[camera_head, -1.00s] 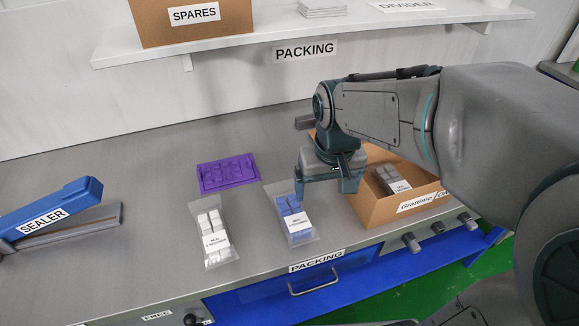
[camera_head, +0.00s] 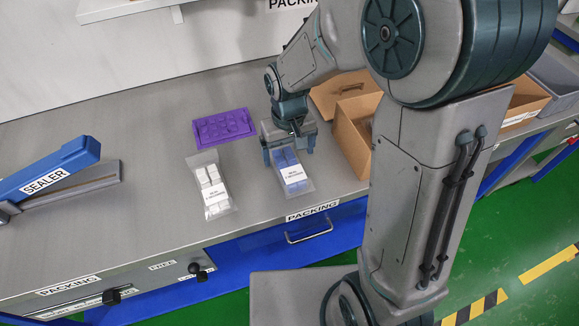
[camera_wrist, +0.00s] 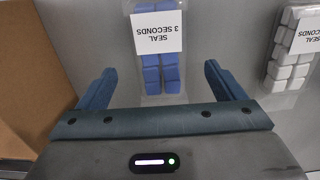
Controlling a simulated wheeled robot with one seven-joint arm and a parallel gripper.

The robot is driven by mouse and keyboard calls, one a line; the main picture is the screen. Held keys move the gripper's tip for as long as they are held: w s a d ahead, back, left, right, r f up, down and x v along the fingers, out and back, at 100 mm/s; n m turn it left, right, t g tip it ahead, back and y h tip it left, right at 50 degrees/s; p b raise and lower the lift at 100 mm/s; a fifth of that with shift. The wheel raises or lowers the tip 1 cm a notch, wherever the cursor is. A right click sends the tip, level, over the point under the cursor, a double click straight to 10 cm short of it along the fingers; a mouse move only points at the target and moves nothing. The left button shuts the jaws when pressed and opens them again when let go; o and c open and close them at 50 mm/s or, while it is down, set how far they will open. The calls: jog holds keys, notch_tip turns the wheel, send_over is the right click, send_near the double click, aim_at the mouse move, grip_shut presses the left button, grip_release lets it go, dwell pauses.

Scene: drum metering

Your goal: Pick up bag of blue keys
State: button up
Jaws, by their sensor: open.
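The bag of blue keys (camera_head: 290,172) is a clear bag with a white label, lying flat on the grey bench near its front edge. In the wrist view the bag (camera_wrist: 161,70) lies beyond and between my open fingers, with its label at the top. My gripper (camera_head: 290,152) is open and empty, at the back end of the bag, with a finger to either side. It also shows in the wrist view (camera_wrist: 158,92). I cannot tell how high the fingertips are above the bench.
A bag of white keys (camera_head: 211,186) lies to the left. A purple tray (camera_head: 223,126) lies behind it. An open cardboard box (camera_head: 352,138) stands close on the right. The blue sealer (camera_head: 48,177) is at far left. The bench between sealer and white bag is clear.

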aim_at(289, 164)
jog(key=shift+f+p, duration=0.35)
jog(key=shift+f, duration=2.3)
jog(key=c, duration=1.2)
